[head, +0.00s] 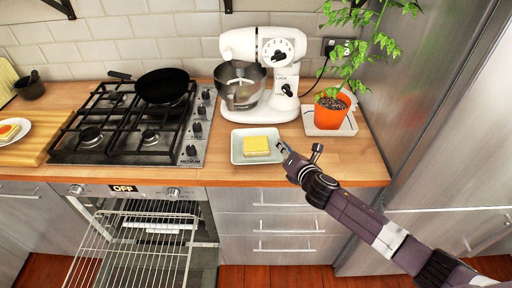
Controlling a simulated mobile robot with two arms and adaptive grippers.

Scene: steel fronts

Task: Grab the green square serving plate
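The pale green square plate (238,158) lies flat on the wooden counter, in front of the stand mixer. A yellow square block (256,146) sits on it. My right gripper (287,153) comes in from the lower right, with its tip at the plate's right edge. I cannot tell whether it touches the rim, or whether its fingers are apart or closed. My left gripper is not in view.
A white mixer (283,100) with a steel bowl stands behind the plate. A potted plant (328,112) on a white tray is to the right. The gas hob (127,125) with a black pan (162,86) is left. The oven door (135,250) hangs open below.

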